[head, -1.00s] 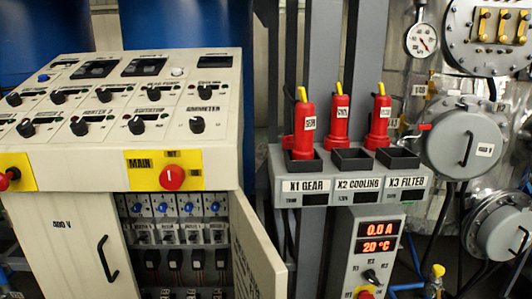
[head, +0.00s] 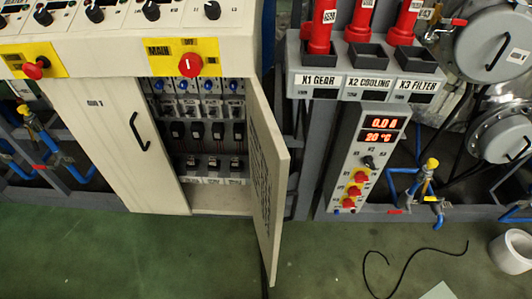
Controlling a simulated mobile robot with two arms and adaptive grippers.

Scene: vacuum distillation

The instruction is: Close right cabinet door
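The right cabinet door (head: 268,170) is a cream panel under the control console. It stands open, swung out toward me from its hinge at the right side of the cabinet, with dark lettering on its inner face. The open cabinet (head: 215,203) shows rows of blue-topped breakers and black switches inside. The left cabinet door (head: 118,145) is closed and has a black handle (head: 139,132). The right door's own handle is hidden on its far side. Neither of my grippers shows in the head view.
The console's red main knob (head: 190,65) sticks out above the opening. A grey panel (head: 358,165) with displays and red-yellow switches stands to the right.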

